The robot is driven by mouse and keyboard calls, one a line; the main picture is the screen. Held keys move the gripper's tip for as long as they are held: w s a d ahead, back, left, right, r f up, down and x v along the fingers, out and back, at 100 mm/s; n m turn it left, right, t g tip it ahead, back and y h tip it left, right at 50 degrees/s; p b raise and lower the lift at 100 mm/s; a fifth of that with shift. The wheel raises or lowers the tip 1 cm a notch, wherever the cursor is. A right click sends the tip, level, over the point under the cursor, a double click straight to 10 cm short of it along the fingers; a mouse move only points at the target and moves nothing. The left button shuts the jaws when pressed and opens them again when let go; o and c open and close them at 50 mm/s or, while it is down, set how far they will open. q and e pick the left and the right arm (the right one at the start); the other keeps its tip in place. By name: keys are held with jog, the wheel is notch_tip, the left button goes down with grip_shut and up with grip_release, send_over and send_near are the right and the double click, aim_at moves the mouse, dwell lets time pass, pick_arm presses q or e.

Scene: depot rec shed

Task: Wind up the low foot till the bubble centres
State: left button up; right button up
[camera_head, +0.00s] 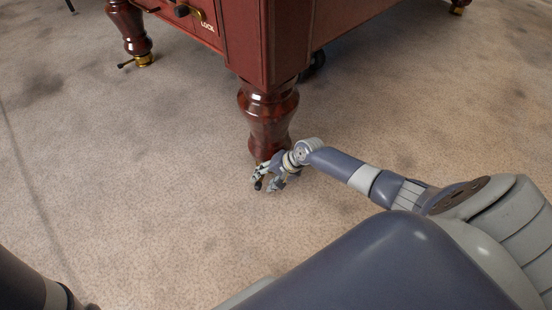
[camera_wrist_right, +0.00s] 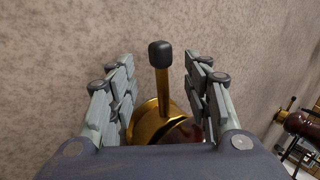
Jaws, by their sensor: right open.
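The near table leg (camera_head: 268,112) is turned, polished red-brown wood, standing under the corner of the table. In the right wrist view its brass foot (camera_wrist_right: 150,122) shows, with a brass lever (camera_wrist_right: 163,88) ending in a black knob (camera_wrist_right: 160,53). My right gripper (camera_head: 267,184) is down at floor height by this foot and hides much of it in the head view. In the right wrist view its fingers are open on either side of the lever, with gaps on both sides. My left gripper is out of view. I see no bubble level.
The red-brown table body (camera_head: 245,45) overhangs the leg, with a brass fitting marked LOCK on its side. Another leg (camera_head: 130,28) at the upper left has a brass foot with a black-tipped lever (camera_head: 126,65). The carpet (camera_head: 130,180) is clear to the left.

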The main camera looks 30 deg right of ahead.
jog(key=v, duration=1)
jog(key=shift+r, duration=0.25)
jog(key=shift+s+d, duration=0.1)
